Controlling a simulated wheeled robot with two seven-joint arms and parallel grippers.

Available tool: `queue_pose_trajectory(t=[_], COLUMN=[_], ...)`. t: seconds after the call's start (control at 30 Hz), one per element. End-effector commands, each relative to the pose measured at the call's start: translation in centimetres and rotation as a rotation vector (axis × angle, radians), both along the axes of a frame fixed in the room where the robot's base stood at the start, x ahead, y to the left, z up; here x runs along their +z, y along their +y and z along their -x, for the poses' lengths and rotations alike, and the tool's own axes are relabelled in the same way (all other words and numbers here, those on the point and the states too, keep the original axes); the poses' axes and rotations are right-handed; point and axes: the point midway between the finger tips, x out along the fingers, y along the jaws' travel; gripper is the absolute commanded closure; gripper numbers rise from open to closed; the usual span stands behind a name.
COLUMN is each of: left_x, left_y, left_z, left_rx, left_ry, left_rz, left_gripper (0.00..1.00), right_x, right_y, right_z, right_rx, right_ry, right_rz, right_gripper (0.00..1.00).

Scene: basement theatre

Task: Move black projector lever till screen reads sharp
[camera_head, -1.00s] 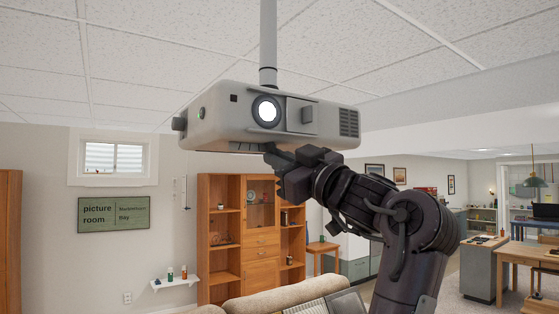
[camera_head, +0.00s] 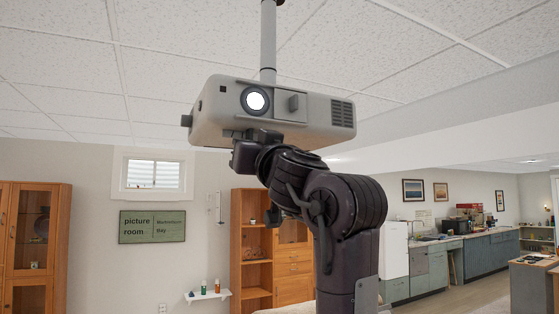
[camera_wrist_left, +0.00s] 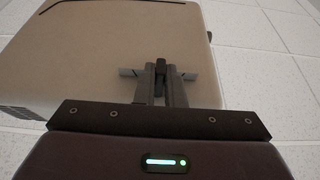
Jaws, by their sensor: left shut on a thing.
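The grey-beige projector (camera_head: 310,112) hangs from a ceiling pole, its round lens lit white. In the left wrist view its underside (camera_wrist_left: 110,50) fills the upper part. A small black lever (camera_wrist_left: 160,68) stands there at a pale-edged slot, between the fingers of my left gripper (camera_wrist_left: 162,84), which is shut on it. In the head view my left gripper (camera_head: 246,140) is under the projector's front edge below the lens; its fingertips and the lever are hard to make out. My right gripper is not in view. No projection screen shows.
The ceiling and its pole (camera_head: 268,40) are close above the projector. A wooden cabinet (camera_head: 250,245), a green picture room sign (camera_head: 152,226) and a small shelf (camera_head: 208,295) are well behind. A kitchen counter (camera_head: 440,250) is at the back right.

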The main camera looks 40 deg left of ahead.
Motion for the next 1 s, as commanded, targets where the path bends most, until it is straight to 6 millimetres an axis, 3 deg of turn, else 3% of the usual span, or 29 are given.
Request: queue_pose_trajectory(t=[0.3, 0.77, 0.8, 0.93, 1.0], left_x=[-0.3, -0.3, -0.3, -0.2, -0.1], left_y=[1.2, 1.4, 1.4, 1.3, 1.3], left_z=[0.5, 0.6, 0.6, 0.6, 0.6], left_rx=[-0.002, -0.002, -0.002, -0.002, -0.001], left_ry=[0.106, 0.119, 0.118, 0.118, 0.117], left_rz=[-0.034, -0.037, -0.037, -0.040, -0.041], left_gripper=[1.00, 1.00, 0.87, 0.70, 0.69], right_x=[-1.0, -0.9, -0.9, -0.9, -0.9], right_y=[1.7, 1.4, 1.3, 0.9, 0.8], right_z=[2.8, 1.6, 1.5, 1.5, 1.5], right_rx=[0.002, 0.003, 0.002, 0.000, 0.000], right_ry=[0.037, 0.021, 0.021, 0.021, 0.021], right_rz=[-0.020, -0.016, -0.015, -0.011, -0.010], right_gripper=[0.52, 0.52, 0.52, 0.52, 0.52])
